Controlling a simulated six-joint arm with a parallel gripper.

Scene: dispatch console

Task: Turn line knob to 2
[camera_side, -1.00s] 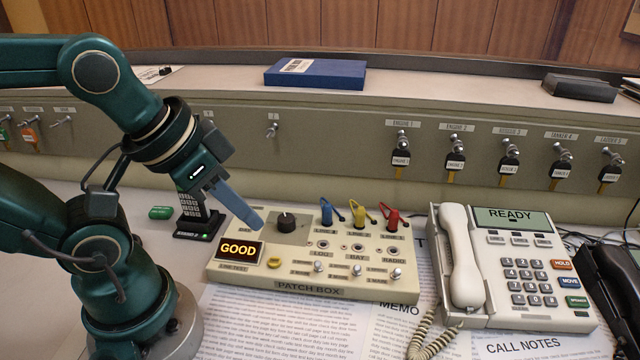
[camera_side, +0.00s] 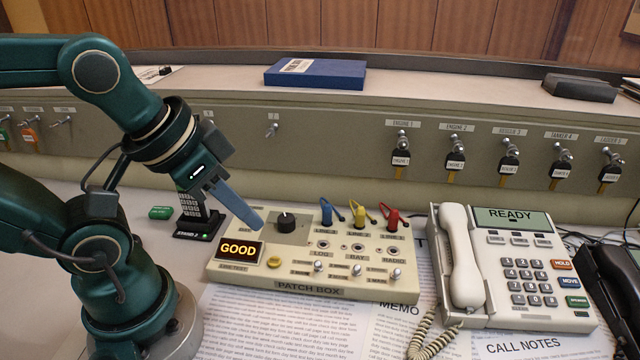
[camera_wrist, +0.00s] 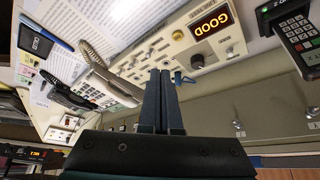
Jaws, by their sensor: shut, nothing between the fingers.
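The patch box (camera_side: 225,268) is a cream console on the desk with a lit display (camera_side: 240,250) reading GOOD. Its black line knob (camera_side: 287,223) has a white mark on top that points roughly away from the front edge; the numbers around it are too small to read. In the wrist view the knob (camera_wrist: 201,61) lies beside the display. My gripper (camera_side: 258,224) is shut and empty, with its tips just left of the knob and apart from it, above the box. The shut fingers also show in the wrist view (camera_wrist: 163,75).
Blue, yellow and red plugs (camera_side: 359,215) stand right of the knob, with small toggles (camera_side: 357,270) in front. A beige telephone (camera_side: 510,270) stands to the right. A handset in a cradle (camera_side: 198,222) stands behind my gripper.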

